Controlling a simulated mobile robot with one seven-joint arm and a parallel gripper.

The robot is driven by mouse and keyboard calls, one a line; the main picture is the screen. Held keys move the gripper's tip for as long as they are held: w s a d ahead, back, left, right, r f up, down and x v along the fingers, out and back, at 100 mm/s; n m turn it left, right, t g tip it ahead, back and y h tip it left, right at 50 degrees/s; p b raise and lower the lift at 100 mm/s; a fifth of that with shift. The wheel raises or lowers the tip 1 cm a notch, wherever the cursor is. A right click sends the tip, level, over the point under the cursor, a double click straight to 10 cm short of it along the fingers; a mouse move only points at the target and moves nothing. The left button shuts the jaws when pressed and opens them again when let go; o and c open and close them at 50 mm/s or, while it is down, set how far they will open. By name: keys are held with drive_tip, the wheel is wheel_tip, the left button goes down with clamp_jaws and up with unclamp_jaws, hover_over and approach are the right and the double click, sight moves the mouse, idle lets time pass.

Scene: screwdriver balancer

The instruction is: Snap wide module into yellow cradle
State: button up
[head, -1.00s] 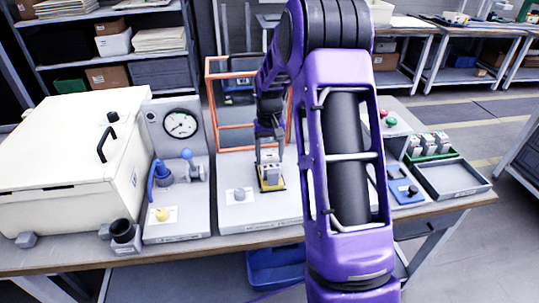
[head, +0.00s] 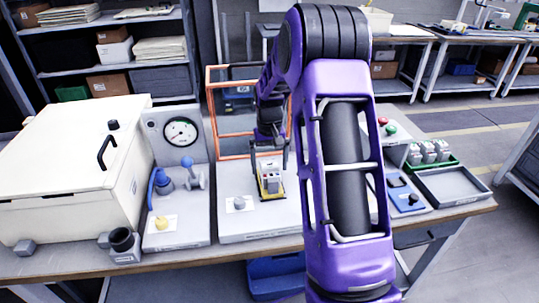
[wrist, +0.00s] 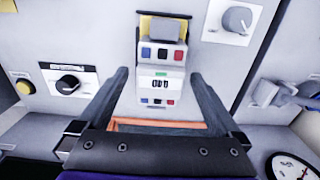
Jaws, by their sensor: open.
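The wide module (head: 269,176) is a pale grey block. In the wrist view its face (wrist: 160,84) shows red, black and blue terminals. It stands in the yellow cradle (head: 273,195), which sits on the light grey panel; a yellow part (wrist: 162,28) shows beyond the module in the wrist view. I cannot tell whether it is fully snapped in. My gripper (head: 269,170) is just above the module. In the wrist view its two fingers (wrist: 160,73) are spread either side of the module, with gaps on both sides.
An orange frame (head: 209,118) stands behind the panel. A grey knob (head: 239,203) is left of the cradle, and a gauge stand (head: 181,133) is further left. A blue switch box (head: 408,200) and a green tray of modules (head: 444,162) are to the right.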

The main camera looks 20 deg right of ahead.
wheel_tip(320, 180, up, 17)
drive_tip(key=p, duration=0.1)
drive_tip(key=shift+r, duration=0.2)
idle(0.5)
